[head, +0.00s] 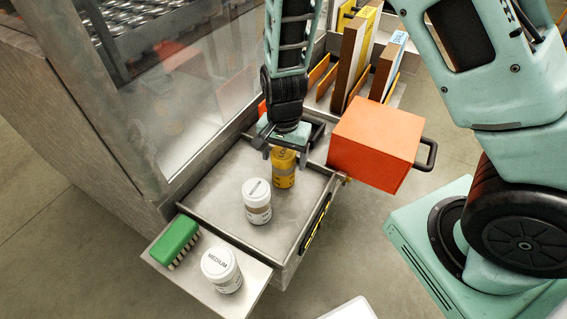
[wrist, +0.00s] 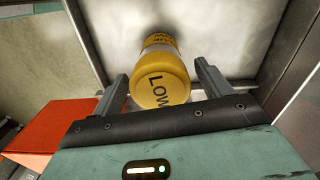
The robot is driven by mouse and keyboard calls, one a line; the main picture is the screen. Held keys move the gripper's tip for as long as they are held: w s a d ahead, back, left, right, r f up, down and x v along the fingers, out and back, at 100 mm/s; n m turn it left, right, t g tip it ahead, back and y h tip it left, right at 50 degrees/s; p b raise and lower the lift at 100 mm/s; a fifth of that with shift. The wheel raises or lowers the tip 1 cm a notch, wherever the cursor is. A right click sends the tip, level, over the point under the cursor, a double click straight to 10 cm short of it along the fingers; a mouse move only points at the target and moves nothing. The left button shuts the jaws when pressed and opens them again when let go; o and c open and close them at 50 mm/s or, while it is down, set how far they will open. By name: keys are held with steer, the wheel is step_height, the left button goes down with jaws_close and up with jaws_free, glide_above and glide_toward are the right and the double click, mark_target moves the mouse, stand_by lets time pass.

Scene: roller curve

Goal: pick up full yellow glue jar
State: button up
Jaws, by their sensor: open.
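The yellow glue jar (head: 284,168) stands upright in the open metal drawer (head: 225,186). In the wrist view the yellow jar (wrist: 161,82) shows its lid with the letters "LOW". My gripper (head: 283,150) is above the jar in the head view and covers part of its top. In the wrist view my gripper (wrist: 160,80) is open, with one finger on each side of the jar lid. I cannot tell whether either finger touches it.
A white jar (head: 257,203) stands in the drawer, in front of the yellow one. A green brush (head: 175,240) and a white "MEDIUM" jar (head: 222,270) sit on a front shelf. An orange box (head: 375,145) with a handle is right of the drawer. A glass panel rises at left.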

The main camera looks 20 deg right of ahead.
steer(key=shift+f, duration=0.8)
steer(key=c, duration=1.2)
steer(key=shift+r, duration=0.1)
